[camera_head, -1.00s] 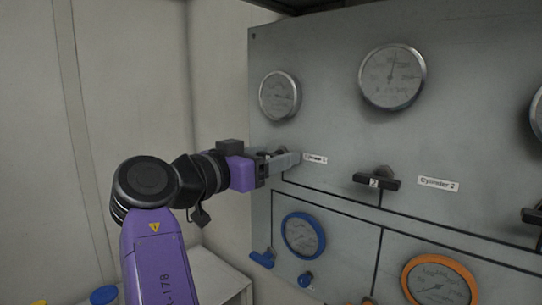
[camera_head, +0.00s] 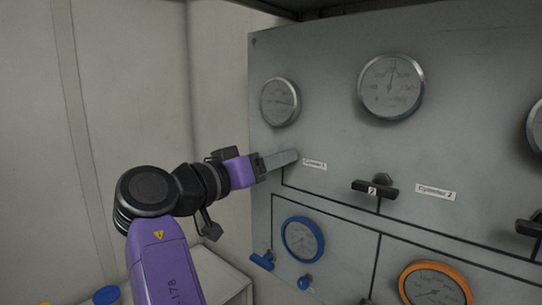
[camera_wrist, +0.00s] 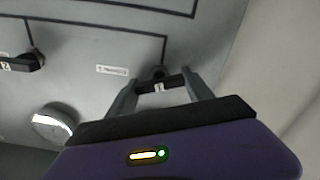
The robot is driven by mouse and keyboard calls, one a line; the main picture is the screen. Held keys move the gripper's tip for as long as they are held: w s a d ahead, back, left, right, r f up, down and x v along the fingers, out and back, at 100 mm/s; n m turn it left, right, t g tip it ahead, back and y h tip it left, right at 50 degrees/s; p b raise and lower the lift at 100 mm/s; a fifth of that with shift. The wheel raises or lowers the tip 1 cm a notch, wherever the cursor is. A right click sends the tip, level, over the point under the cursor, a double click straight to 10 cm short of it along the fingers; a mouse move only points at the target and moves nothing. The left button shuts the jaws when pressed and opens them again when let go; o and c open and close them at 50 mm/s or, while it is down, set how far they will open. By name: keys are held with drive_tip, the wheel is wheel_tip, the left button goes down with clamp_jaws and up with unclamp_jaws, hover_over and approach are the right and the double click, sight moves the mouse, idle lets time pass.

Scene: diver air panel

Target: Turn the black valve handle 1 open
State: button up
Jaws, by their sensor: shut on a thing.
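The black valve handle 1 (camera_wrist: 161,86) shows in the wrist view as a dark bar with a white tag marked 1. My gripper (camera_wrist: 163,90) has one finger at each end of the bar and is shut on it. In the head view my gripper (camera_head: 284,158) reaches the panel just left of the "Cylinder 1" label (camera_head: 315,164), and its fingers hide the handle there. The same label (camera_wrist: 112,70) lies left of the handle in the wrist view.
The grey panel (camera_head: 330,60) carries several gauges. Black handle 2 (camera_head: 375,188) stands to the right, and a blue-rimmed gauge (camera_head: 303,238) and blue knobs lie below. A white surface (camera_head: 225,280) is below my arm. The left wall (camera_head: 100,90) is bare.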

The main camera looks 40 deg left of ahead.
drive_tip(key=n+p, duration=0.3)
drive_tip(key=n, duration=0.3)
drive_tip(key=shift+r+p, duration=0.15)
drive_tip(key=shift+p, duration=0.2)
drive_tip(key=n+p, duration=0.2)
drive_tip(key=n, duration=0.1)
drive_tip(key=shift+a+n, duration=0.1)
drive_tip(key=shift+n, duration=0.2)
drive_tip(key=shift+f+n+p, duration=0.2)
drive_tip(key=shift+n+p, duration=0.45)
drive_tip(key=shift+n, duration=0.25)
drive_tip(key=o, duration=1.4)
drive_tip(key=shift+c, duration=0.2)
drive_tip(key=s+b, duration=0.2)
drive_tip(key=s, duration=0.5)
drive_tip(key=shift+s+a, duration=0.3)
drive_tip(key=shift+s, duration=0.1)
drive_tip(key=shift+f, duration=0.1)
